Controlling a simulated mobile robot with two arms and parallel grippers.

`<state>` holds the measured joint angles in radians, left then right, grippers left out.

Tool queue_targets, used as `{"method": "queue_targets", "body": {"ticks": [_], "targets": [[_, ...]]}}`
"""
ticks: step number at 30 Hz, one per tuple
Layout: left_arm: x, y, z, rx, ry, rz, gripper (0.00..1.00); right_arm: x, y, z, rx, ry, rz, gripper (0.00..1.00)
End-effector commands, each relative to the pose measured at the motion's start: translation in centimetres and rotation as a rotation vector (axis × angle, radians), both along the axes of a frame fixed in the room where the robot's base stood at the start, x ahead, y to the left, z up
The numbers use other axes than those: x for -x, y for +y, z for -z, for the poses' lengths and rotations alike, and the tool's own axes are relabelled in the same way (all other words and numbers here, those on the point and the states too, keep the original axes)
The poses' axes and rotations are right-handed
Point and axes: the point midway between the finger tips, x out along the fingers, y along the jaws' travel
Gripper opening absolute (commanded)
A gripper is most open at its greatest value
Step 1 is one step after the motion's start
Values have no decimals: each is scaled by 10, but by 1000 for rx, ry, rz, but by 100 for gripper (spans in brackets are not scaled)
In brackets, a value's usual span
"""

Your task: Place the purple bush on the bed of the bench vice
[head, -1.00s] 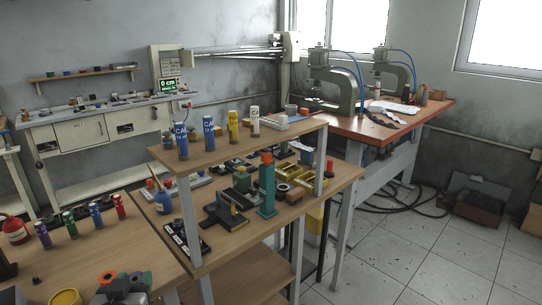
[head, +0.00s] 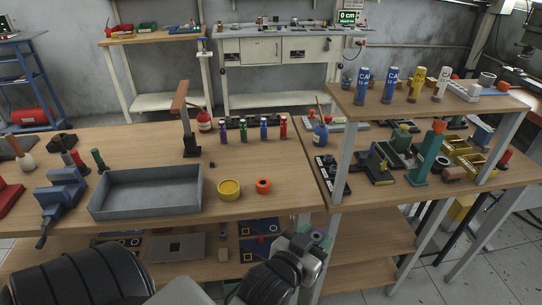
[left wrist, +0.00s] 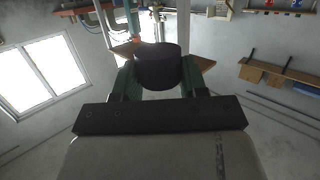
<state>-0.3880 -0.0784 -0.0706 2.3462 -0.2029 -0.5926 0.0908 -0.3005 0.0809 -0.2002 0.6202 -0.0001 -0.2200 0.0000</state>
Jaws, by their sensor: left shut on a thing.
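The purple bush (left wrist: 158,68) is a short dark purple cylinder, gripped between the two green fingers of my left gripper (left wrist: 160,80) in the left wrist view. In the head view my left gripper (head: 316,238) is at the bottom centre, in front of the wooden bench's front edge, with the bush (head: 315,233) small at its tip. The blue bench vice (head: 62,190) stands on the left part of the bench, far to the left of the gripper. Its bed is too small to make out clearly. My right gripper is not in view.
A grey tray (head: 147,205) lies right of the vice. A yellow ring (head: 229,190) and an orange bush (head: 263,186) lie nearer the gripper. A post with a brown arm (head: 190,142) stands behind the tray. A raised shelf (head: 400,112) stands at the right.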

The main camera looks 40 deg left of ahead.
Motion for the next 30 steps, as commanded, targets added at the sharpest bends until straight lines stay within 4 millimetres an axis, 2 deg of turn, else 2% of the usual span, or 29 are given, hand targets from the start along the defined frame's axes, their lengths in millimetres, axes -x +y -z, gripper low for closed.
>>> {"method": "queue_targets", "body": {"ticks": [1,6,9,13,16,20,23,30], "targets": [[-18,8,3,1,-12,-28,13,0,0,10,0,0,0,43],[-73,35,-4,3,-12,-131,13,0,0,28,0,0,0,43],[-100,50,-12,5,-9,-188,13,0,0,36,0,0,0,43],[-125,65,-24,4,-6,-243,13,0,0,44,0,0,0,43],[-136,71,-31,3,-4,-268,13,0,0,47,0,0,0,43],[-142,80,-34,0,-2,-285,13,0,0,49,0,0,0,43],[-142,95,-25,-4,2,-289,13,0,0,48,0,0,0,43],[-136,150,8,-6,2,-288,13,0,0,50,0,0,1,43]]}}
